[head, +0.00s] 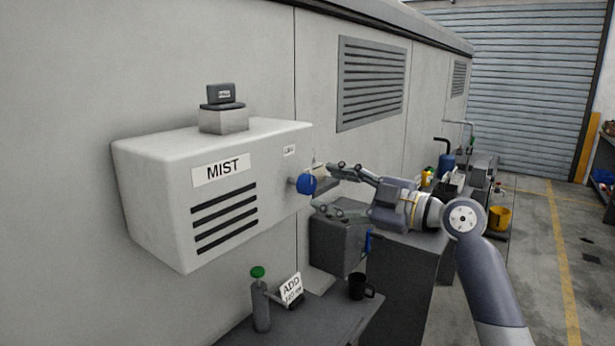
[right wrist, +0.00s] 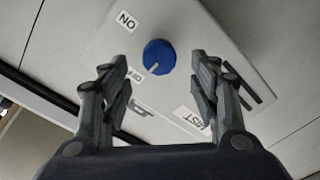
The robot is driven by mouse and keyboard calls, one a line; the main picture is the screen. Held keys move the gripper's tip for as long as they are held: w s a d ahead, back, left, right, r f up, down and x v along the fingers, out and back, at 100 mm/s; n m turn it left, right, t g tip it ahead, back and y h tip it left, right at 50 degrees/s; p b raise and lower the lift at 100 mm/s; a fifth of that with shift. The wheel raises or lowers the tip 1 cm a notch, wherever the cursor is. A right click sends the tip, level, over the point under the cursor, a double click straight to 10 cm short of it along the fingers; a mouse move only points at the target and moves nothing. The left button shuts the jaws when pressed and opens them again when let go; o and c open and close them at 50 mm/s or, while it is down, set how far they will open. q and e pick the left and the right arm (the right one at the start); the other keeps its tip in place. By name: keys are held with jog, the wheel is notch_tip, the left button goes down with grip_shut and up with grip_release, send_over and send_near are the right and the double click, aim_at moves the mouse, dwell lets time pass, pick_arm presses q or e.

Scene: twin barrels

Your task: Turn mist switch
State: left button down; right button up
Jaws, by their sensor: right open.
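The mist switch is a round blue knob (head: 306,184) on the right face of a white wall box (head: 150,190) labelled MIST. In the right wrist view the knob (right wrist: 160,53) has a white line pointing down and slightly left, towards the OFF label (right wrist: 133,77). The ON label (right wrist: 127,21) is at its upper left. My right gripper (head: 331,187) is open and empty, facing the knob from the right. In the right wrist view its fingers stand apart either side of the knob, with no contact visible. My left gripper is out of view.
Below the box, a bench (head: 325,318) holds a green-capped bottle (head: 261,303), a small sign (head: 291,289) and a black mug (head: 358,287). A grey box (head: 338,240) sits under the gripper. Open floor lies to the right.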

aim_at(312, 185)
jog(key=p+x, duration=0.1)
jog(key=x, duration=0.2)
jog(key=shift+w+a+r, duration=0.1)
jog(key=shift+w+a, duration=0.1)
jog(key=shift+w, duration=0.1)
jog(key=p+x, duration=0.1)
jog(key=x, duration=0.1)
jog(key=shift+w+a, duration=0.15)
jog(key=shift+w, duration=0.05)
jog(key=shift+w+a+f, duration=0.1)
jog(key=shift+a+f, duration=0.05)
jog(key=shift+f, duration=0.05)
jog(key=shift+c, duration=0.2)
jog(key=c, duration=0.9)
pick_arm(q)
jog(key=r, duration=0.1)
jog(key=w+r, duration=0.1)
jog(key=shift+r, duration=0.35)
pick_arm(e)
jog(key=shift+c, duration=0.7)
